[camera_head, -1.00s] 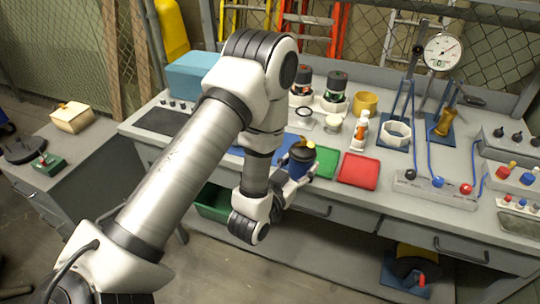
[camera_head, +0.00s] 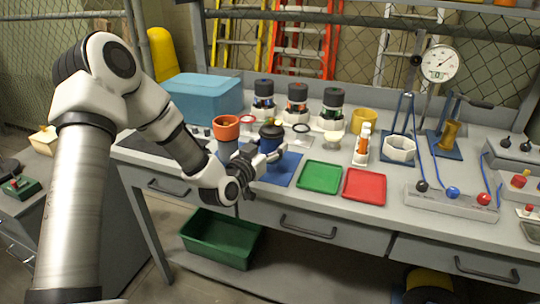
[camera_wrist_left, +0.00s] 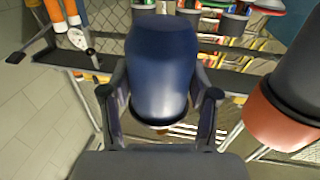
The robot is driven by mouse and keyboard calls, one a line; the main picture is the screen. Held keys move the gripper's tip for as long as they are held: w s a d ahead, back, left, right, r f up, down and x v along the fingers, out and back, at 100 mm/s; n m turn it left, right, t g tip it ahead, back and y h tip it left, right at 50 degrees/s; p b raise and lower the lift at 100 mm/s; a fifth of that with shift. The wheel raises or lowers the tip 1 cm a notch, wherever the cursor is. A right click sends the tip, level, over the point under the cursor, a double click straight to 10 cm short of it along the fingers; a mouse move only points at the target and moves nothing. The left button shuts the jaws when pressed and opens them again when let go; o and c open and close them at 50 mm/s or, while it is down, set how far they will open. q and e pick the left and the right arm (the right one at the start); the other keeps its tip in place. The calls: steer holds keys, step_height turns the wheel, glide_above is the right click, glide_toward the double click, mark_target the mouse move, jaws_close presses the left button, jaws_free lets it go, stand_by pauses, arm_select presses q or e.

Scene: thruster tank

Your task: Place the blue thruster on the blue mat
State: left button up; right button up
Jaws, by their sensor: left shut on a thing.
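The blue thruster (camera_head: 271,135), dark blue with a black top, is held upright by my left gripper (camera_head: 268,156). In the left wrist view the blue thruster (camera_wrist_left: 162,70) fills the middle, with a finger of my left gripper (camera_wrist_left: 163,103) on each side of it. In the head view it appears over the back part of the blue mat (camera_head: 282,172); I cannot tell whether its base touches the mat. The wrist and gripper hide part of the mat's left side. My right gripper is not in view.
An orange-topped cylinder (camera_head: 226,130) stands close to the left of the held thruster. The green mat (camera_head: 320,177) and red mat (camera_head: 365,186) are empty. Several parts stand behind, including a white funnel-like cup (camera_head: 333,133) and a blue box (camera_head: 204,97).

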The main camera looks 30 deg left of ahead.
arm_select(q)
steer(key=shift+w+a+f, duration=0.2)
steer(key=shift+w+a, duration=0.1)
steer(key=shift+a, duration=0.05)
step_height(320, 180, down, 3)
steer(key=shift+s+d+r, duration=0.1)
steer(key=shift+d+r, duration=0.05)
steer(key=shift+r, duration=0.05)
steer(key=shift+f, duration=0.3)
steer(key=shift+f+b, duration=0.1)
steer(key=shift+b, duration=0.2)
steer(key=o, duration=1.4)
steer(key=shift+o, duration=0.2)
